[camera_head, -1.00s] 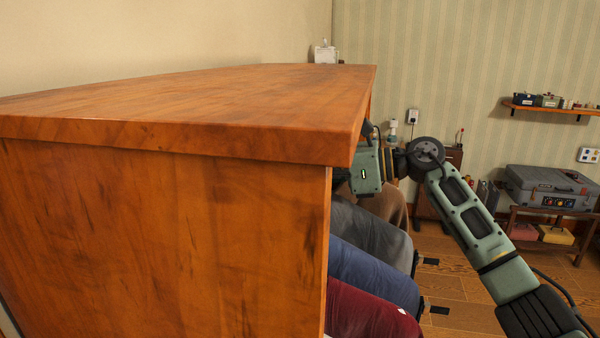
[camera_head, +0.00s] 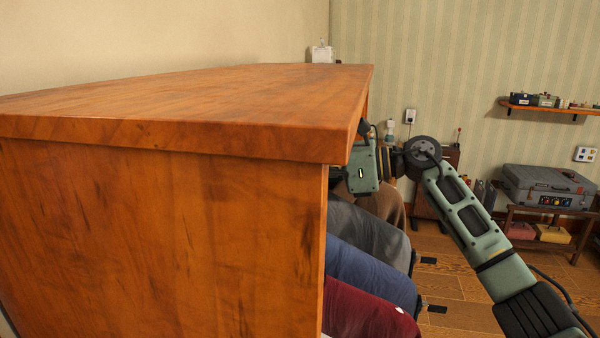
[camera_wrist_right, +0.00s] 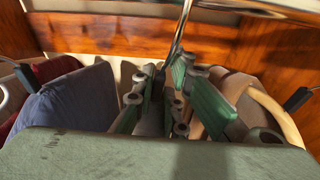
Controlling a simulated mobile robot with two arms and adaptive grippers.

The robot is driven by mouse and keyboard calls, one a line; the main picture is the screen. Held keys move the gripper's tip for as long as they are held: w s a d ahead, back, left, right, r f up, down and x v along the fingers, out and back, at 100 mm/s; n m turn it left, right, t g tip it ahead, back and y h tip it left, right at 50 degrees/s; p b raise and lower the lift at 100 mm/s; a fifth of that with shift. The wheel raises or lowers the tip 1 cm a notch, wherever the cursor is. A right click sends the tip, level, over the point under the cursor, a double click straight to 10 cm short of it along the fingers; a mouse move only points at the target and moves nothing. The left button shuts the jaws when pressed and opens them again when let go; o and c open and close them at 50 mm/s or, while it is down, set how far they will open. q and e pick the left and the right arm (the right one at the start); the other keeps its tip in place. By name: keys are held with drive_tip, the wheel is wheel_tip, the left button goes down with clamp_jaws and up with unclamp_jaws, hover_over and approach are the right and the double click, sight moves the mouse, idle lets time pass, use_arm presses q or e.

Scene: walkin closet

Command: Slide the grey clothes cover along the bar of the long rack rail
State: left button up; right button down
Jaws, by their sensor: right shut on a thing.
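The grey clothes cover (camera_head: 375,236) hangs inside the wooden rack unit, between a blue cover and a brown one in the head view. My right gripper (camera_wrist_right: 168,88) is shut on a hanger hook (camera_wrist_right: 182,32) in the wrist view; the hook's exact contact is partly hidden by the green fingers. In the head view the right gripper's body reaches in under the top board above the grey cover, and its fingertips are hidden. The metal bar (camera_wrist_right: 275,9) runs along the top of the wrist view. My left gripper is not in view.
A blue cover (camera_head: 370,273) and a dark red cover (camera_head: 360,310) hang on the near side, a brown cover (camera_head: 391,203) on the far side. The wooden top board (camera_head: 230,95) overhangs the opening. A low table with a grey case (camera_head: 550,187) stands right. Floor between is open.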

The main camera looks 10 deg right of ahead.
drive_tip(key=shift+r, duration=0.15)
drive_tip(key=c, duration=1.7)
unclamp_jaws()
drive_tip(key=shift+s, duration=0.2)
drive_tip(key=shift+w, duration=0.1)
drive_tip(key=shift+f, duration=0.25)
